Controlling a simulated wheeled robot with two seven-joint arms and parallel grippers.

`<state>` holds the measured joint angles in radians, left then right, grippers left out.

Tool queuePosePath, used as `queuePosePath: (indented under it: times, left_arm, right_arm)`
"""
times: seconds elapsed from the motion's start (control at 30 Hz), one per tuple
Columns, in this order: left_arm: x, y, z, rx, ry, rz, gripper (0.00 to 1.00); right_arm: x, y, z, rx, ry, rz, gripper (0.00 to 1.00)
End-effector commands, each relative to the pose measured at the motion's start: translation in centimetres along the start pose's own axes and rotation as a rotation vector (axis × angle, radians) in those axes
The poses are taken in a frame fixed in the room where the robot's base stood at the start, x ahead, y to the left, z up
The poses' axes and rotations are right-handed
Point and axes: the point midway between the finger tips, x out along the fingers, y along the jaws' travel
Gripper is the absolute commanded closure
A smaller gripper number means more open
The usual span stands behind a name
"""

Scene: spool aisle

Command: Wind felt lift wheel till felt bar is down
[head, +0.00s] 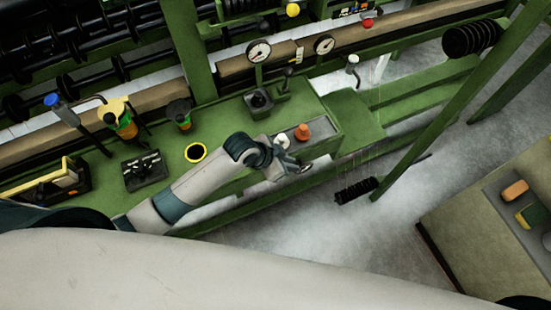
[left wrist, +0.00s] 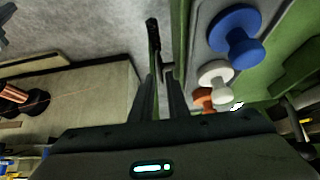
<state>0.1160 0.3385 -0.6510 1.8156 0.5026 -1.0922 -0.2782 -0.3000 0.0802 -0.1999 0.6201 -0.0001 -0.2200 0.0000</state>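My left gripper (head: 303,170) hangs at the front edge of the green machine, just below an orange knob (head: 303,132) and a white knob (head: 282,142). In the left wrist view its fingers (left wrist: 163,85) lie close together with nothing seen held between them. There a blue knob (left wrist: 236,36), the white knob (left wrist: 215,78) and the orange knob (left wrist: 203,98) stand in a row right of the fingers, apart from them. I cannot pick out a felt lift wheel for sure, nor tell which beam is the felt bar. My right gripper is not in view.
A black ridged spool (head: 356,190) is right of my gripper. A beige table (head: 475,225) stands at right; grey floor lies between.

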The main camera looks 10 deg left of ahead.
Motion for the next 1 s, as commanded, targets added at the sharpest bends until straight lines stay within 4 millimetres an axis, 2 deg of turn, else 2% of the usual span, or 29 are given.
queuePosePath:
  times: [0.3,0.5,0.7,1.0]
  left_arm:
    - [-5.5,-0.1,0.0,0.002,0.002,-0.002,0.86]
    - [-7.9,-0.1,0.0,0.001,0.002,0.0,0.86]
    - [-8.7,-0.1,0.0,-0.001,0.001,0.0,0.86]
    - [-8.7,0.0,-0.1,-0.001,0.001,0.0,0.86]
  right_arm:
    - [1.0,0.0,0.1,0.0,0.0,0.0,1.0]
    - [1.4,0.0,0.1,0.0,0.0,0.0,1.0]
    - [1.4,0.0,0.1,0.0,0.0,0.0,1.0]
    - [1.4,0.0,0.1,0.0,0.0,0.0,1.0]
